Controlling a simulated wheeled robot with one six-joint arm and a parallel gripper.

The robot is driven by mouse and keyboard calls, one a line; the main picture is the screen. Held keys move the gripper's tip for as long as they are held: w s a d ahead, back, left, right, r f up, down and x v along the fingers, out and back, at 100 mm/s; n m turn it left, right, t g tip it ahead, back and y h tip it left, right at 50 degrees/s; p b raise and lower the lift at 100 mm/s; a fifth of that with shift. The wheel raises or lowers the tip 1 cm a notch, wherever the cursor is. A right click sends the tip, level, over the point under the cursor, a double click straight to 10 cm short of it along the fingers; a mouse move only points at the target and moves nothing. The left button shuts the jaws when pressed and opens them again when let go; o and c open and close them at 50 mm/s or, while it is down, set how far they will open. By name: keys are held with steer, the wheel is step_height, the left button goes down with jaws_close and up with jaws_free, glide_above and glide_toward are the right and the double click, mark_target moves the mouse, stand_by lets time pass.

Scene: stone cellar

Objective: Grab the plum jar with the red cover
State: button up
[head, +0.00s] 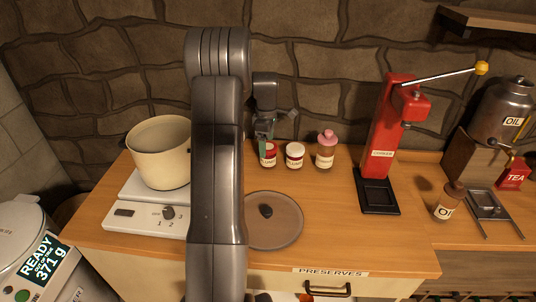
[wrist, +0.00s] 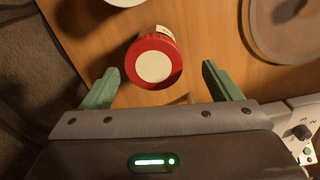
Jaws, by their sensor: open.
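The jar with the red cover (head: 268,158) stands upright on the wooden counter, partly hidden behind my gripper; its label cannot be read fully. In the wrist view its red lid (wrist: 173,76) has a pale round centre. My gripper (wrist: 160,70) is open, with one green finger on each side of the lid in the picture and gaps on both sides. In the head view my gripper (head: 264,138) is at the jar, pointing down. I cannot tell how far down the fingers reach beside the jar. A similar labelled jar with a white lid (head: 295,150) stands just right of it.
A pink-capped bottle (head: 326,150) stands right of the jars, and a red press (head: 385,140) further right. A cream pot (head: 160,160) sits on the hotplate (head: 130,215) at left. A stone wall (head: 320,60) rises behind.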

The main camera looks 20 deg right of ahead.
mark_target(268, 146)
steer(key=f, duration=0.3)
steer(key=f+p, duration=0.1)
steer(key=f, duration=0.1)
steer(key=shift+w+d, duration=0.15)
steer(key=shift+d, duration=0.2)
steer(key=shift+r, duration=0.1)
steer(key=c, duration=1.2)
